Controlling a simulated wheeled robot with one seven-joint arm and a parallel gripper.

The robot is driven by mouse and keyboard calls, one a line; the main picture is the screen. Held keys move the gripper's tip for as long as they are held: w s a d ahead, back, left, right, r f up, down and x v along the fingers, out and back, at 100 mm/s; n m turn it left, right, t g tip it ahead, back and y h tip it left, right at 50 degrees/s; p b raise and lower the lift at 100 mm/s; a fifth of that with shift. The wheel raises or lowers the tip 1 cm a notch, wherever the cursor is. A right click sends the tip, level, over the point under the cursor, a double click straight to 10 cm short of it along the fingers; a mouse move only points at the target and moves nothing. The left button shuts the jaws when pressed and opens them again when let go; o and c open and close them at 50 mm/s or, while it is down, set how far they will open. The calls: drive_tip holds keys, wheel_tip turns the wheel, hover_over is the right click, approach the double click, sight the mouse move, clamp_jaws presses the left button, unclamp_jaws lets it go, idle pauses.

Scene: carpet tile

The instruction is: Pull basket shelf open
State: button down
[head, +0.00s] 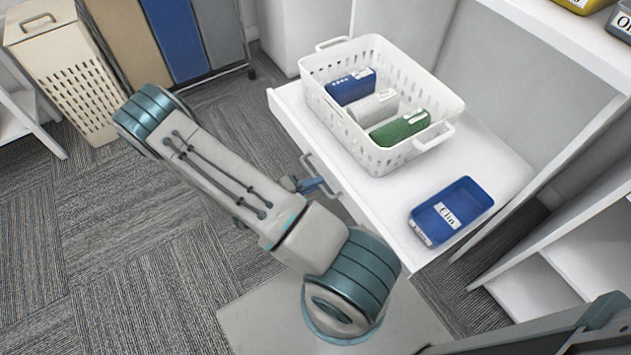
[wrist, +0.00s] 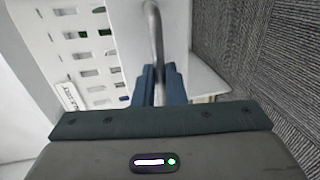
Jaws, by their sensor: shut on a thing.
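The basket shelf (head: 500,165) is a white pull-out shelf in the white cabinet. Its front edge appears to stand out past the cabinet's side panel. A grey bar handle (head: 333,191) is on its front and also shows in the wrist view (wrist: 154,35). My gripper (head: 313,185) has blue fingers, which also show in the wrist view (wrist: 160,82). They are shut on the handle, one finger on each side of the bar. My arm partly hides the handle in the head view.
On the shelf stand a white perforated basket (head: 440,92) holding blue, white and green boxes, and a blue labelled bin (head: 452,210). A tan slatted hamper (head: 72,75) and colored panels (head: 175,35) stand at the back left. Grey carpet (head: 110,225) at left is clear.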

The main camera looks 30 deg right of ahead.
drive_tip(key=c, duration=1.5)
unclamp_jaws()
drive_tip(key=p+v, duration=0.3)
drive_tip(key=v, duration=1.1)
drive_tip(key=shift+d, duration=0.1)
